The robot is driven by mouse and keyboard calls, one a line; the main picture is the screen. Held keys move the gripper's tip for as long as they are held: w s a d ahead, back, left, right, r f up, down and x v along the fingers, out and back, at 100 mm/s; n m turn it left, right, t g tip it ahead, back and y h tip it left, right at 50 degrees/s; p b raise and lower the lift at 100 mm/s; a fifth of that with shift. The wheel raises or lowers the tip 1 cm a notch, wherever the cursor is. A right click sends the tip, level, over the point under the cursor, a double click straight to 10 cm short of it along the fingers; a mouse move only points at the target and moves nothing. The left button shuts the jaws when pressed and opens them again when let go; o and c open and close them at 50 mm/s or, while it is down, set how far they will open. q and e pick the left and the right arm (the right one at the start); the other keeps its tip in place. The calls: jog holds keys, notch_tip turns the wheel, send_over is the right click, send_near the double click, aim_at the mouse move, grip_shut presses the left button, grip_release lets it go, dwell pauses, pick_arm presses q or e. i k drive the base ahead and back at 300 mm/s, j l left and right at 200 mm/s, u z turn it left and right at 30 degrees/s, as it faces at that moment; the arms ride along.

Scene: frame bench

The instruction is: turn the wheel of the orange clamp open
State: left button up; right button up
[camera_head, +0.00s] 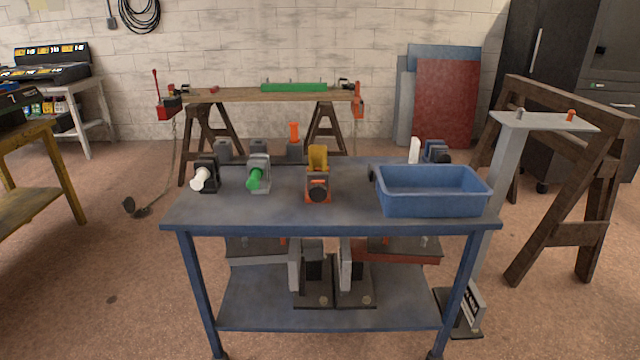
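An orange clamp (313,198) stands on the blue bench (340,215), near its front edge and about the middle. A dark round wheel (318,191) faces me on its front. A yellow piece (317,157) rises directly above and behind it. How far the wheel is turned is too small to tell. Neither of my grippers is in view.
Left of the clamp stand a green-handled grey device (255,179) and a white-handled dark one (203,178). A blue bin (433,202) fills the right side. Bare bench top lies between them.

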aim_at(317, 193)
jog(key=j+z, duration=0.1)
jog(key=z, duration=0.4)
jog(key=i+j+z, duration=0.1)
jog(key=z, duration=0.35)
jog(key=j+z, duration=0.3)
jog(key=j, duration=0.15)
jog(key=j+z, duration=0.4)
jog(key=j, duration=0.4)
jog(key=k+j, duration=0.15)
jog(key=j, duration=0.4)
jog(key=z, duration=0.05)
